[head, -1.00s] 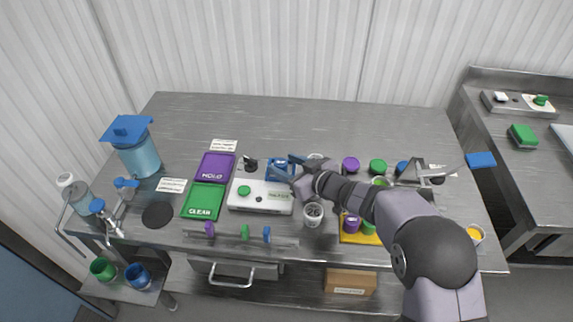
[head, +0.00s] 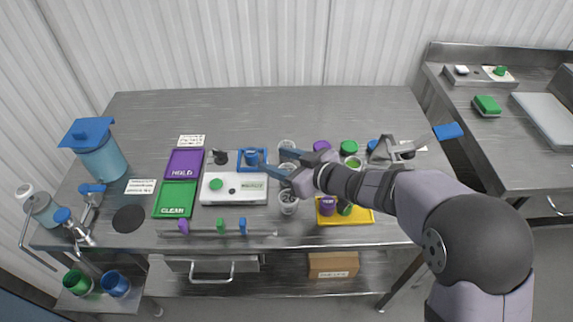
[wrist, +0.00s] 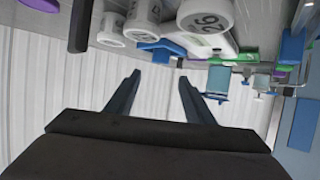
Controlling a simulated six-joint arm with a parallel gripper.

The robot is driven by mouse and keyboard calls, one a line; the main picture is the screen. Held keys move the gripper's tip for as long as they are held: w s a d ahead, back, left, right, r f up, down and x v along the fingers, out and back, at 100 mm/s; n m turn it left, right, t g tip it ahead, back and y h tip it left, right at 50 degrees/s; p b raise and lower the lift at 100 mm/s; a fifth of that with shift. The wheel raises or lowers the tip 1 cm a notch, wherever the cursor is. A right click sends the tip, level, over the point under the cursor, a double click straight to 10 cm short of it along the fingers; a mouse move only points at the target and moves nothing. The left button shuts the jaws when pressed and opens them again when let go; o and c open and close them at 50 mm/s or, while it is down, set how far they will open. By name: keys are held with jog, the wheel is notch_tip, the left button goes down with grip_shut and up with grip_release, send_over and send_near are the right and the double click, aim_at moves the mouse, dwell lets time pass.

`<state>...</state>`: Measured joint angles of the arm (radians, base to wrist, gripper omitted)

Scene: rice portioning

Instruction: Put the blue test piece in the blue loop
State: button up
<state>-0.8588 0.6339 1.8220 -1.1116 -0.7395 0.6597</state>
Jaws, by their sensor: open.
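The blue test piece (head: 251,155) is a small blue cylinder standing within the square blue loop (head: 240,167), left of centre on the table. Its exact seating is too small to tell. My gripper (head: 270,159) points left, just right of the loop, with its fingers apart. In the wrist view my gripper (wrist: 159,78) is open, with nothing between its fingers. A blue shape, probably the loop (wrist: 160,47), shows beyond the fingertips there.
A white device (head: 235,196) with a green button lies in front of the loop. Clear cups (head: 288,203) stand close to my gripper. A purple tray (head: 184,163) and green tray (head: 175,199) lie to the left. The back of the table is clear.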

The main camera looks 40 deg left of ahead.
jog(key=shift+v, duration=1.5)
jog(key=w+d+r+m+t+h+p, duration=0.25)
jog(key=w+d+m+t, duration=0.2)
jog(key=w+d, duration=0.65)
jog(key=w+d+f+m+t+h, duration=0.1)
jog(key=w+d+m+t+h, duration=0.15)
jog(key=d, duration=0.65)
jog(key=w+d+f+m+t+h, duration=0.1)
jog(key=w+d+m+h, duration=0.2)
jog(key=d, duration=0.7)
jog(key=s+d+f+m+g+h, duration=0.1)
jog(key=d+h, duration=0.1)
jog(key=d, duration=0.3)
jog(key=s+d+f+m+h, duration=0.1)
jog(key=s+d+h, duration=0.1)
jog(key=d, duration=0.4)
jog(key=s+d+f+m+g, duration=0.2)
jog(key=s+d, duration=0.3)
jog(key=s, duration=0.4)
jog(key=s+d+f+m+g+h, duration=0.1)
jog(key=s+d+m+g, duration=0.3)
jog(key=s, duration=0.6)
jog(key=shift+d+f+g, duration=0.4)
jog(key=shift+d+g, duration=0.1)
jog(key=shift+d, duration=0.7)
